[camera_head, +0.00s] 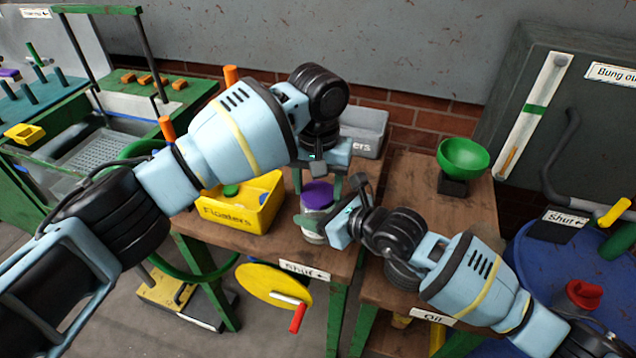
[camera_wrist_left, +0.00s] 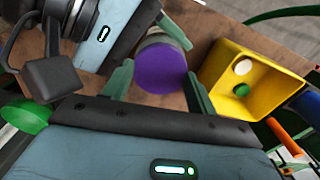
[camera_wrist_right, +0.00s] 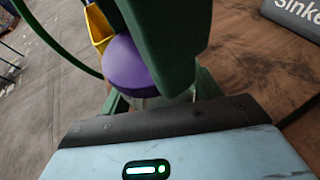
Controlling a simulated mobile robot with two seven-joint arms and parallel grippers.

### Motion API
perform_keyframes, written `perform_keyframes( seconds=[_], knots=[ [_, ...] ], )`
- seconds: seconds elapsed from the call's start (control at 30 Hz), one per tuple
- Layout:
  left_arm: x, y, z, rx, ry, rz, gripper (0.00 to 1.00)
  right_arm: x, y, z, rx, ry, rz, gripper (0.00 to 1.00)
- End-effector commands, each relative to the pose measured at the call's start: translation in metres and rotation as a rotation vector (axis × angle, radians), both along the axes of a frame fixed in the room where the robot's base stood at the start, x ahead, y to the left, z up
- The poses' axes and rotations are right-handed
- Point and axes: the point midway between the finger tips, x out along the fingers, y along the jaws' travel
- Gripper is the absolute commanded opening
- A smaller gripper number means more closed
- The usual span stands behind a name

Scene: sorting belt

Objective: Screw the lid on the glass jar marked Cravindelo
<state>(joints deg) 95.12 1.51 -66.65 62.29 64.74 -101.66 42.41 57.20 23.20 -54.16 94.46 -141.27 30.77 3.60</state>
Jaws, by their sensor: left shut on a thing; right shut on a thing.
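The purple lid (camera_head: 318,194) sits at the mouth of the glass jar (camera_head: 313,236) on the wooden table; I cannot tell how tightly it is seated. No name on the jar can be read. My left gripper (camera_head: 319,184) is above, with its green fingers on either side of the lid, shut on it. The lid shows between those fingers in the left wrist view (camera_wrist_left: 161,68). My right gripper (camera_head: 316,222) is low at the jar's side, shut on the jar. In the right wrist view the lid (camera_wrist_right: 130,66) shows just above its fingers, partly hidden by a green finger.
A yellow "Floaters" bin (camera_head: 240,210) stands close left of the jar. A grey bin (camera_head: 365,130) stands behind. A green funnel-like bowl (camera_head: 463,157) is on the right table. A yellow crank wheel (camera_head: 272,287) hangs at the table's front. My two arms are close together over the jar.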

Motion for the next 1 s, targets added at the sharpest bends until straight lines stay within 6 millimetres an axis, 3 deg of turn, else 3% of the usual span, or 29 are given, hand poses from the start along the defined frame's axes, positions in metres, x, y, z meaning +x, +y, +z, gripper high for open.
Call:
perform_keyframes(
  seconds=[0.13,0.17,0.3,0.67,1.0],
  knots=[
    [0.001,0.002,0.0,0.004,0.0,0.004,0.3,0.001,-0.002,0.0,-0.002,0.0,-0.003,0.0],
    [0.001,0.002,0.0,0.004,0.0,0.004,0.61,0.001,-0.002,0.0,-0.002,0.0,-0.003,0.0],
    [0.0,0.001,0.0,0.003,0.0,0.004,0.79,0.001,-0.001,0.0,-0.002,0.0,-0.003,0.0],
    [-0.001,-0.001,0.005,-0.001,0.0,0.0,0.79,0.0,0.001,0.0,0.0,-0.001,0.001,0.0],
    [0.0,-0.001,0.043,0.0,0.0,0.002,0.79,0.0,0.0,0.0,0.0,0.0,0.0,0.0]
  ],
)
